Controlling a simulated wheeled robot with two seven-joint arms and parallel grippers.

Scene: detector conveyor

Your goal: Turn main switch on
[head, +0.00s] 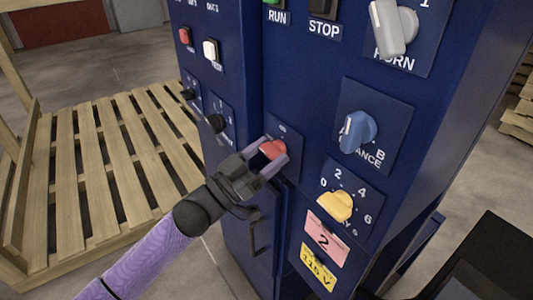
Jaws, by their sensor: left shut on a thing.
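A blue control cabinet (305,100) stands in front of me. A red rotary knob (272,149) sits on a plate on its front, at the cabinet's edge by the door seam; the lettering around it is mostly hidden. My left gripper (271,157) reaches in from the lower left and is shut on the red knob, one finger on each side of it. Which of the knobs is the main switch I cannot tell from the labels. My right gripper is out of view.
Near the held knob are a blue knob (358,131), a yellow knob (336,206) numbered 0 to 6, and a grey HORN knob (392,27). RUN and STOP buttons are above. A wooden pallet (110,165) lies left; a dark object (480,265) is at lower right.

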